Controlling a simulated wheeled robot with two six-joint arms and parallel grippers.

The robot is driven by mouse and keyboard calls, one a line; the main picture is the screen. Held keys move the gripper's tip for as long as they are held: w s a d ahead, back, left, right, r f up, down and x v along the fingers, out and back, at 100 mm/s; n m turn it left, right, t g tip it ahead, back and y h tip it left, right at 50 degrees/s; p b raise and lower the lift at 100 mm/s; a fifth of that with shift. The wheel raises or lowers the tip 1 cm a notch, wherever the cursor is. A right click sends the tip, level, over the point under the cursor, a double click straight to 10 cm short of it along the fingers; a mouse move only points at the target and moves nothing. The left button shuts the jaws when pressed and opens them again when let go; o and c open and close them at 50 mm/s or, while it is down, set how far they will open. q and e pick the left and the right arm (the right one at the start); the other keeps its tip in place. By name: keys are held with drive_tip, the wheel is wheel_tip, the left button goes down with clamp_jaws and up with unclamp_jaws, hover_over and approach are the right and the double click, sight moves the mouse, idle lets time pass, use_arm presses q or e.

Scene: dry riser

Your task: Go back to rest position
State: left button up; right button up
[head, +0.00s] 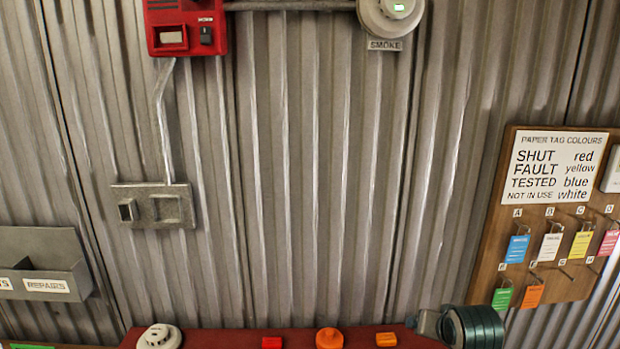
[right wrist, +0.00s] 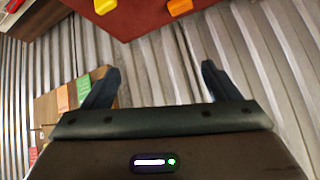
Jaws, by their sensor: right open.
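My right gripper (right wrist: 160,70) is open in the right wrist view, its two dark fingers wide apart with nothing between them. Beyond the fingers is the ribbed grey metal wall. A red surface (right wrist: 145,22) with yellow-orange pieces shows at the top of that view. In the head view a dark teal ribbed part (head: 478,327) stands at the bottom right, at the end of the red surface (head: 215,338). I cannot tell whether it belongs to my right arm. No gripper fingers show in the head view, and my left gripper is in neither view.
A wooden tag board (head: 488,225) with coloured tags hangs at the right; it also shows in the right wrist view (right wrist: 50,103). A grey repairs tray (head: 45,262) is at the left. A white round detector (head: 160,337) and orange pieces sit along the red surface. The middle wall is clear.

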drive_tip(key=s+f+n+g, duration=0.2)
drive_tip(key=s+f, duration=1.1)
drive_tip(key=s, duration=0.2)
drive_tip(key=s+d+f+n+g, duration=0.1)
drive_tip(key=s+f+n+g, duration=0.1)
drive_tip(key=s, duration=0.7)
drive_tip(key=s+f+n+g, duration=0.1)
drive_tip(key=s+f, duration=0.2)
drive_tip(key=s, duration=0.6)
wheel_tip(320, 180, down, 40)
drive_tip(key=d+g+b, duration=0.1)
drive_tip(key=d+b, duration=0.2)
drive_tip(key=b, duration=0.9)
drive_tip(key=s+f+b, duration=0.5)
drive_tip(key=s+f, duration=0.3)
drive_tip(key=f, duration=0.7)
drive_tip(key=s+d+f+g+b, duration=0.1)
drive_tip(key=s+f+b, duration=0.4)
drive_tip(key=s+f, duration=0.4)
wheel_tip(320, 180, down, 7)
drive_tip(key=shift+s+r+m, duration=0.1)
drive_tip(key=shift+s+m, duration=0.05)
drive_tip(key=shift+m, duration=0.15)
